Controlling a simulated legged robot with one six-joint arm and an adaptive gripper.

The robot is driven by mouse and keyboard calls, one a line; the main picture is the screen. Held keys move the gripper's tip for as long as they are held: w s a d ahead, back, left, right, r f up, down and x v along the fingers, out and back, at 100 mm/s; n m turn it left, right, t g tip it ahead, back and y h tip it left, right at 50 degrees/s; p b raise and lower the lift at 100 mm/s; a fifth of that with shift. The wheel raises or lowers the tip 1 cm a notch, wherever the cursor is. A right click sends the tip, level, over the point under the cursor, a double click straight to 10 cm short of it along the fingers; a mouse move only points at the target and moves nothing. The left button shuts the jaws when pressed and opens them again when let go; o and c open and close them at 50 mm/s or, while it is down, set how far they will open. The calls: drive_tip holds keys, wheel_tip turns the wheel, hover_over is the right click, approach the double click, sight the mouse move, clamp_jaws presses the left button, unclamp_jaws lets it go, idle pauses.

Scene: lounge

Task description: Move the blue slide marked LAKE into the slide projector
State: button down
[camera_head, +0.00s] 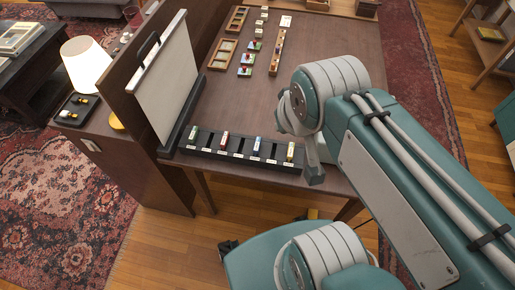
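A long black slotted rack (240,155) with small pale labels lies along the table's front edge. The markings are too small to read, so I cannot tell which is LAKE. I cannot clearly pick out a slide projector. My arm reaches in from the right. A grey part at its far end (314,172), perhaps my gripper, hangs by the rack's right end. Its fingers are not clearly seen.
A white screen (168,85) stands at the table's left. A lit lamp (86,64) stands left. The table's middle (225,105) is clear.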

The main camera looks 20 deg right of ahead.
drive_tip(key=shift+a, duration=0.2)
drive_tip(key=c, duration=0.6)
unclamp_jaws()
drive_tip(key=shift+w+d+f, duration=0.1)
drive_tip(key=shift+w, duration=0.1)
drive_tip(key=o, duration=0.5)
drive_tip(key=shift+w+f+n, duration=0.25)
drive_tip(key=shift+w+n, duration=0.15)
drive_tip(key=shift+w, duration=0.05)
drive_tip(key=n+g, duration=0.6)
drive_tip(key=n, duration=0.5)
hover_over(257, 143)
wheel_tip(257, 143, down, 20)
drive_tip(key=shift+f, duration=4.7)
